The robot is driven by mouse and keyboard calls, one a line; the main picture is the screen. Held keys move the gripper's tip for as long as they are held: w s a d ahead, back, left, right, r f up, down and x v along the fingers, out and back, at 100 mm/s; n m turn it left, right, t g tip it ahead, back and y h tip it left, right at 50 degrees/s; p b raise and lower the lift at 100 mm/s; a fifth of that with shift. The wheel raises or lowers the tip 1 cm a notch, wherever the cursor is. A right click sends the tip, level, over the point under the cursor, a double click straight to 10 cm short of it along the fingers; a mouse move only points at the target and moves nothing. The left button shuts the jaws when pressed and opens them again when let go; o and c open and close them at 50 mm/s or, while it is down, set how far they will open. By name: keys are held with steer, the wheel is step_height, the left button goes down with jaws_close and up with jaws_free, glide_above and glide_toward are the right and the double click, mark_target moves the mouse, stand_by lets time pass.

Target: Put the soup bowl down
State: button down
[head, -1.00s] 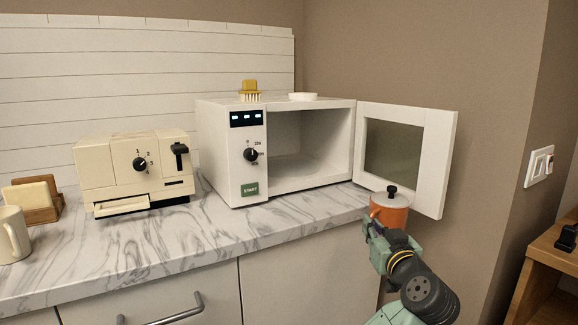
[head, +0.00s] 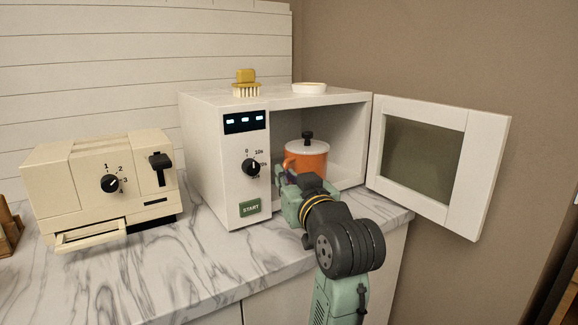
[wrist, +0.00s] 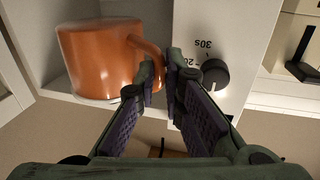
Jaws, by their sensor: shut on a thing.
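The soup bowl (head: 306,160) is an orange pot with a pale lid and black knob. It is in the open mouth of the microwave (head: 350,185), upright in the head view. It also shows in the wrist view, as an orange body (wrist: 95,60) with a loop handle at its side. My gripper (wrist: 160,70) is shut on that handle; it also shows in the head view (head: 286,180), in front of the bowl. I cannot tell whether the bowl's base touches the microwave floor, as my arm hides part of it.
The microwave door (head: 437,165) stands wide open at the right. A yellow brush (head: 246,84) and a small white dish (head: 309,88) sit on top of the microwave. A cream toaster (head: 105,185) stands to the left on the marble counter (head: 165,285).

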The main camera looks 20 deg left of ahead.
steer(key=w+a+p, duration=0.1)
steer(key=w+a, duration=0.1)
steer(key=w, duration=0.2)
steer(key=w+a+p, duration=0.1)
steer(key=w+a, duration=0.1)
steer(key=w, duration=0.3)
steer(key=w+a+f+p, duration=0.1)
steer(key=w+a, duration=0.1)
steer(key=w, duration=0.3)
steer(key=shift+a, duration=0.1)
steer(key=shift+w+a+f+p, duration=0.15)
steer(key=shift+w+f+p, duration=0.1)
steer(key=shift+w+p, duration=0.1)
steer(key=shift+f+p, duration=0.4)
steer(key=shift+f, duration=1.2)
steer(key=shift+f, duration=0.3)
steer(key=c, duration=1.7)
jaws_free()
